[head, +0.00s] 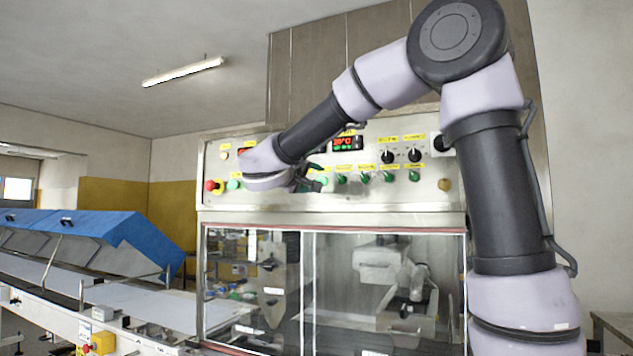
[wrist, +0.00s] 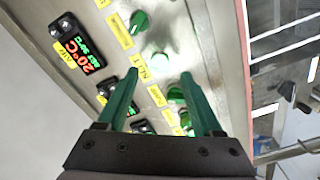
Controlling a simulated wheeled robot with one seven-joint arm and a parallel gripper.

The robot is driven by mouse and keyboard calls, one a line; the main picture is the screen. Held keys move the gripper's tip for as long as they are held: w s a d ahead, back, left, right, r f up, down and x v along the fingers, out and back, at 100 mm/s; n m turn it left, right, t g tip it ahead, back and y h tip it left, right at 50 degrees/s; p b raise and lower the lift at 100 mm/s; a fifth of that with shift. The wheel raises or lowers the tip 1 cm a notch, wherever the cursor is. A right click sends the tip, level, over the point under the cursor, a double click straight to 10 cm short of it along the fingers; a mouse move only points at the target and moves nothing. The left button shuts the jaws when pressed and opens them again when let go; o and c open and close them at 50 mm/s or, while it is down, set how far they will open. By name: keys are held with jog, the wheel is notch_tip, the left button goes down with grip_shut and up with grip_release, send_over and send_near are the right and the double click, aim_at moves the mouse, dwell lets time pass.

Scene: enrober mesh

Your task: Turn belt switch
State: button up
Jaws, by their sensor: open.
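My gripper (head: 318,180) is in front of the panel at the left of this row. In the wrist view my gripper (wrist: 160,74) is open, its two green fingers spread and nothing held. My arm and gripper hide part of the panel.
A red emergency stop (head: 211,186) and a green button (head: 233,185) are at the panel's left. Black knobs (head: 414,155) and a red temperature display (head: 346,143) are above the switches. Clear window doors (head: 335,290) are below. A conveyor (head: 150,305) with blue covers (head: 130,228) runs left.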

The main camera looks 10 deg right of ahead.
aim_at(320, 180)
jog(key=x, duration=0.3)
jog(key=shift+w+d, duration=0.15)
grip_shut()
